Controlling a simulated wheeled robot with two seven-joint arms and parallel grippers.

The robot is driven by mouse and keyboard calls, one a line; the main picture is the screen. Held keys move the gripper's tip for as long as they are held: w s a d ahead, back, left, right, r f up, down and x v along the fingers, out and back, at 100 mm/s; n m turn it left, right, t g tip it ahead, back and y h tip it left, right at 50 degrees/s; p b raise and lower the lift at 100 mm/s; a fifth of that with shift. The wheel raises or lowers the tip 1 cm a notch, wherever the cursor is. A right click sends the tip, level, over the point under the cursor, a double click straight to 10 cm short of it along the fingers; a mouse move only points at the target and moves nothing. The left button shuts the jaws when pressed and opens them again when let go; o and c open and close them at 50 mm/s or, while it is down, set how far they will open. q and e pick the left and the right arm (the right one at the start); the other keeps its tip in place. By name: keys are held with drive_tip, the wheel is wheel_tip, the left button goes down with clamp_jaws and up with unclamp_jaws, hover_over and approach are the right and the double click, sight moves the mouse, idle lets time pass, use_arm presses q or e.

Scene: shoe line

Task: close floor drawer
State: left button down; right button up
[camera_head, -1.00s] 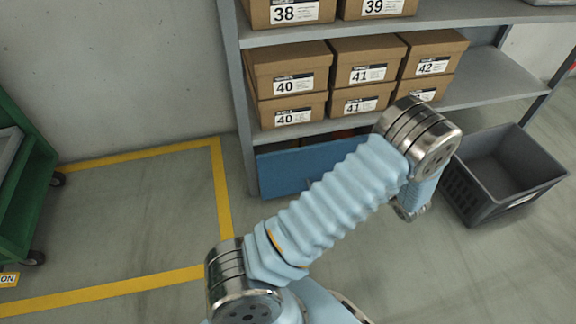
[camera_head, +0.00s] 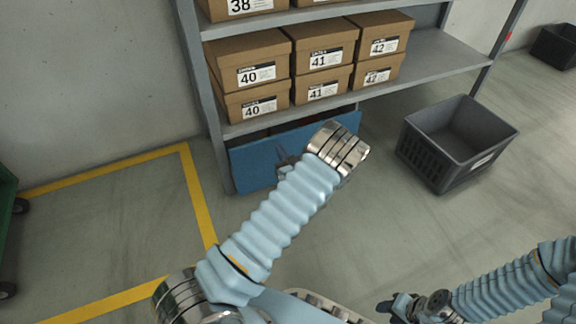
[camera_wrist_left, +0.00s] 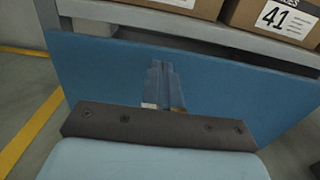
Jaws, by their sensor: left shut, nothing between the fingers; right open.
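The blue floor drawer (camera_head: 252,165) sits under the lowest shelf of the grey rack, and its front face shows in the head view, partly behind my left arm. In the left wrist view the drawer front (camera_wrist_left: 95,75) fills the middle below the shelf edge. My left gripper (camera_head: 284,157) is shut and empty at the drawer front; in the wrist view its fingertips (camera_wrist_left: 161,68) point at the blue panel. I cannot tell whether they touch it. My right gripper (camera_head: 385,306) is open and empty at the lower right, low above the floor.
The grey rack (camera_head: 420,72) holds several brown shoe boxes (camera_head: 250,60). A dark grey crate (camera_head: 420,160) stands on the floor right of the drawer. Yellow floor lines (camera_head: 200,205) run at the left. A green cart (camera_head: 6,215) is at the left edge.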

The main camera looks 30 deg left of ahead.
sight(274, 139)
use_arm(q)
drive_tip(key=shift+x, duration=1.5)
use_arm(e)
drive_tip(key=shift+f, duration=0.3)
use_arm(q)
drive_tip(key=shift+w+a, duration=0.25)
drive_tip(key=x, duration=0.4)
drive_tip(key=shift+b, duration=0.4)
drive_tip(key=shift+w+a+r, duration=0.1)
drive_tip(key=shift+a+r, duration=0.05)
use_arm(e)
drive_tip(key=shift+w+a+f, duration=0.2)
drive_tip(key=shift+w+a, duration=0.15)
drive_tip(key=shift+a, duration=0.05)
use_arm(q)
drive_tip(key=shift+a, duration=0.1)
